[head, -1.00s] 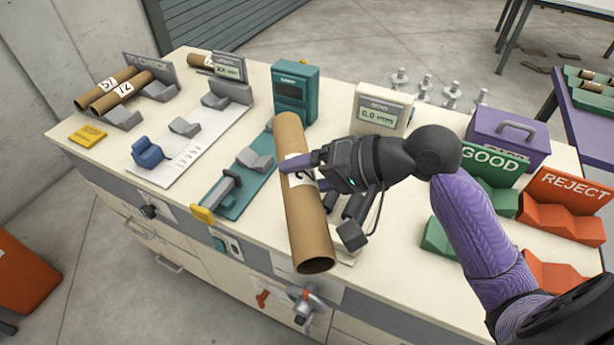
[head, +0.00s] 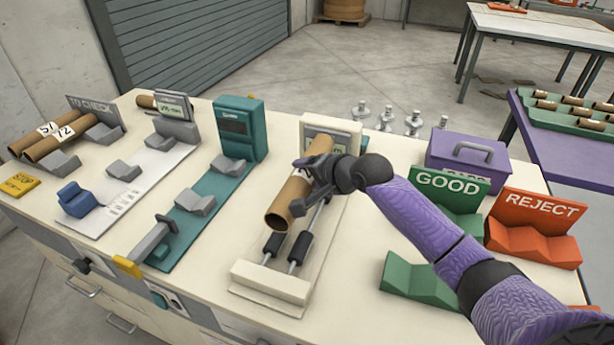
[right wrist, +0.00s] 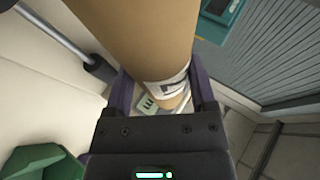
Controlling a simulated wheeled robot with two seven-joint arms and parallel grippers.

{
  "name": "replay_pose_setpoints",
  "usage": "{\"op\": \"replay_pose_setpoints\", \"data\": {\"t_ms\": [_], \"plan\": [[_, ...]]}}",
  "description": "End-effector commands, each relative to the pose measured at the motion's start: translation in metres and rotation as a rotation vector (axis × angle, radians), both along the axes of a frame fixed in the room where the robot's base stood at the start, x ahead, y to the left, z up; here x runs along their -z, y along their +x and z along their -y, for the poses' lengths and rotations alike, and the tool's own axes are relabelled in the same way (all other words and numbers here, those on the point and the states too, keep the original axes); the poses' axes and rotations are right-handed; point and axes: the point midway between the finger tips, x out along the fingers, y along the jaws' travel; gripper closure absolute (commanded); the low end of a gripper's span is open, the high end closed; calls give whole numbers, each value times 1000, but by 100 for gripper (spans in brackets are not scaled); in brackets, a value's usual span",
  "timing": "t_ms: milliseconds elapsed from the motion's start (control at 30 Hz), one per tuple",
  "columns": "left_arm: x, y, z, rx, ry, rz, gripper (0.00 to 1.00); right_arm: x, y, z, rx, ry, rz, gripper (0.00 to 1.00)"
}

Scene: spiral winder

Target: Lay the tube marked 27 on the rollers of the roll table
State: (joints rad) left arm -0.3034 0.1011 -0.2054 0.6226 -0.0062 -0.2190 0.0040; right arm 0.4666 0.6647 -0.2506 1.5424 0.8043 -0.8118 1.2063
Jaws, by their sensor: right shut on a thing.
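My right gripper (head: 318,176) is shut on a brown cardboard tube (head: 288,203). The tube lies lengthwise over the roll table (head: 268,283), a cream stand with two rods and black rollers (head: 301,248). Its near end is above the rollers, and its far end is in front of the display. I cannot tell whether it touches the rollers. In the right wrist view the tube (right wrist: 140,35) sits between both fingers of the gripper (right wrist: 164,88). Its white label (right wrist: 170,88) is partly hidden, so the number is unreadable. My left gripper is out of view.
The grey to-check rack with tubes 57 and 72 (head: 62,140) is at far left. A teal gauge (head: 238,130) stands left of the roll table. Green GOOD (head: 447,187) and orange REJECT (head: 537,215) racks and a purple box (head: 467,160) are at right.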

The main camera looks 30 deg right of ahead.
Motion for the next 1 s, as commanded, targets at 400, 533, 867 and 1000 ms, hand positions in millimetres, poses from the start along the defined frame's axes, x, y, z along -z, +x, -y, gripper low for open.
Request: {"op": "replay_pose_setpoints", "data": {"t_ms": [400, 533, 867, 1000], "plan": [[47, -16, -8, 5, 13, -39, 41, 61, 0, -1, -1, 2, -3, 89], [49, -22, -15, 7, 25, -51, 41, 70, 0, -1, -2, 1, -1, 89], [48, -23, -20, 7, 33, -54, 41, 70, 0, -1, -2, 1, -1, 7], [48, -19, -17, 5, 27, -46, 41, 70, 0, -1, -2, 0, -1, 0]]}}
